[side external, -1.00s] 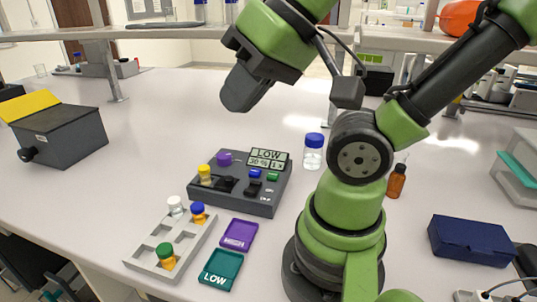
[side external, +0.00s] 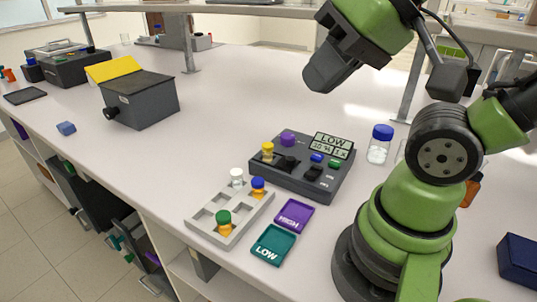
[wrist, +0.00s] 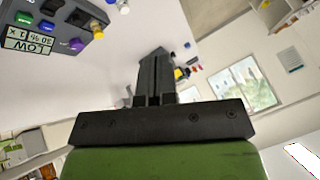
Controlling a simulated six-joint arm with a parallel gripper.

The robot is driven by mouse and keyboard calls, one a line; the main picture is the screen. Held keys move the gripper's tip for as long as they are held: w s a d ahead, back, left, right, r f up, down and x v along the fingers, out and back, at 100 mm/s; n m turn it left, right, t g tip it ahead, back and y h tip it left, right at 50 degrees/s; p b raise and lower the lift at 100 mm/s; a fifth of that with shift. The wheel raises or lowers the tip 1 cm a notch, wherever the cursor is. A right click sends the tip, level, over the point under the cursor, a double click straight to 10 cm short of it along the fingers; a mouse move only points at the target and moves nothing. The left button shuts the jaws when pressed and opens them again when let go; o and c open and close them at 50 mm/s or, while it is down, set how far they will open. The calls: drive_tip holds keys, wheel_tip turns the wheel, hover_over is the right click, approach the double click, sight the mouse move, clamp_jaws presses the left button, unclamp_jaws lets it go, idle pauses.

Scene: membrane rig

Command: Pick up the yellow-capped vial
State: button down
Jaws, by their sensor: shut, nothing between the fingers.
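The yellow-capped vial (side external: 267,152) stands upright in the left side of the dark grey device (side external: 325,188), beside a purple knob. In the wrist view its yellow cap (wrist: 97,27) shows at the upper left, at the edge of the device (wrist: 58,12). My gripper (side external: 316,82) is raised above the bench, higher than the device and apart from the vial. In the wrist view my gripper's fingers (wrist: 157,75) are together with nothing between them.
A grey rack (side external: 205,220) holds white-, blue- and green-capped vials in front of the device. Purple HIGH (side external: 295,215) and teal LOW (side external: 273,244) trays lie beside it. A blue-lidded jar (side external: 379,148) stands right of the device. A grey box with yellow lid (side external: 140,98) stands left.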

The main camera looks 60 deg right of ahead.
idle(0.3)
drive_tip(key=c, duration=0.7)
unclamp_jaws()
drive_tip(key=shift+c, duration=0.2)
